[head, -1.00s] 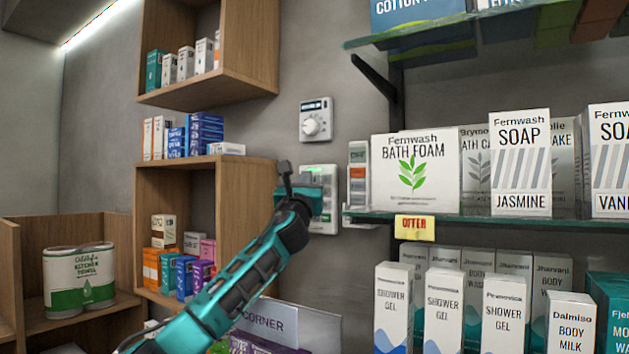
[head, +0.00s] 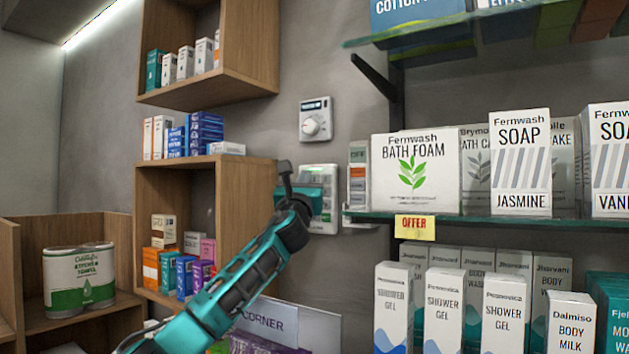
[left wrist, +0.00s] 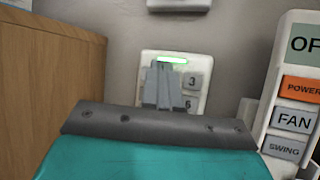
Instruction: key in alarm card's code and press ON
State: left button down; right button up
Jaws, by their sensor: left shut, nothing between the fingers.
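A white alarm keypad (head: 328,226) is on the grey wall, right of the wooden shelf unit. In the left wrist view the keypad (left wrist: 196,97) shows a lit green strip at its top and grey keys at its right, with a "3" readable. My left gripper (head: 316,192) is shut and empty in front of the keypad. In the left wrist view its fingers (left wrist: 164,86) cover the left and middle keys. I cannot tell whether the fingertips touch a key. No alarm card is identifiable. My right gripper is not in view.
A thermostat with a round dial (head: 315,120) is above the keypad. A panel with POWER, FAN and SWING labels (left wrist: 296,95) stands close on the right. The wooden shelf unit (head: 245,225) is close on the left. A glass shelf (head: 480,222) holds boxes.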

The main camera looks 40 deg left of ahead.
pick_arm(q)
jog(key=shift+w, duration=0.1)
dwell(0.7)
jog(key=shift+w, duration=0.3)
jog(key=shift+w+a, duration=0.1)
jog(key=shift+w, duration=0.2)
dwell(0.6)
jog(key=shift+s, duration=0.7)
jog(key=s, duration=0.5)
jog(key=shift+d, duration=0.35)
dwell(2.5)
